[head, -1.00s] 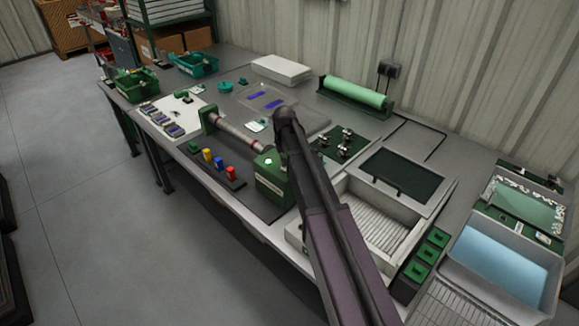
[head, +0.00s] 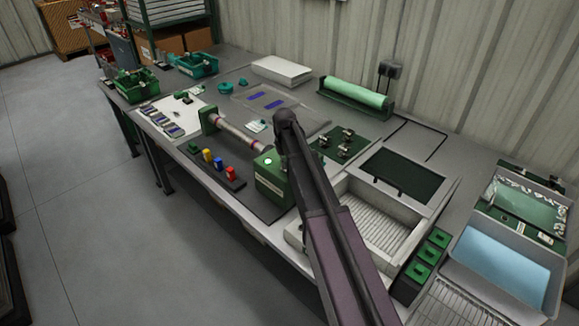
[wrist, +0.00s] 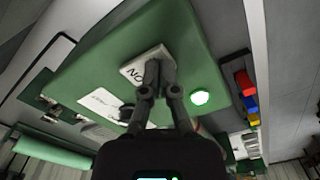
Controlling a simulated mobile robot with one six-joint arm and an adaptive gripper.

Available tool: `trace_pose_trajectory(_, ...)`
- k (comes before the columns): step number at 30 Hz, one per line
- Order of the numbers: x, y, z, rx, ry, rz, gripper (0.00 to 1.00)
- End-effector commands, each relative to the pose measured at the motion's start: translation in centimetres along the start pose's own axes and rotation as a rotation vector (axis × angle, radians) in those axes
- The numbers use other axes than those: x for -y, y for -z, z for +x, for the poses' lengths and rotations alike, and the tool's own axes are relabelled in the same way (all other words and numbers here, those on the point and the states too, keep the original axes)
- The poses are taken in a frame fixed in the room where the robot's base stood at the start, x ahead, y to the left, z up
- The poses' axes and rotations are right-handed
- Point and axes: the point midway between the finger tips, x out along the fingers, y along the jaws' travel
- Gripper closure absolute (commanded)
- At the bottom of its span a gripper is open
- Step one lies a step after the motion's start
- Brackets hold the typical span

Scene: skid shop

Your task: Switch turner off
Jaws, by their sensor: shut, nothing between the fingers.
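The turner is a green box (head: 272,186) with a pale roller (head: 237,135) reaching left to a green end support, on the bench in the head view. In the wrist view its green housing (wrist: 110,62) fills the upper middle. A white switch plate (wrist: 138,68) with letters reading ON sits on it, partly covered by my fingers. A round green lamp (wrist: 200,97) beside it is lit. My gripper (wrist: 154,68) is shut and empty, its tips over the plate. I cannot tell whether they touch it. My arm hides the gripper in the head view.
Blue, yellow and red blocks (head: 218,163) stand left of the turner. A grey ribbed tray (head: 405,210) lies to its right, near several small green-topped blocks (head: 427,254).

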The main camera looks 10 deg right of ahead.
Motion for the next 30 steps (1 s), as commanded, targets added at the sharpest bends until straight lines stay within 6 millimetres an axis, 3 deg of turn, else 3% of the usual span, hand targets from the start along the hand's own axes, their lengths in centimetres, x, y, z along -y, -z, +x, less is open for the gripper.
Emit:
trace_pose_trajectory(13, 0.0, 0.0, -0.1, 0.0, 0.0, 0.0, 1.0)
trace_pose_trajectory(30, 0.0, 0.0, -3.3, 0.0, 0.0, 0.0, 1.0)
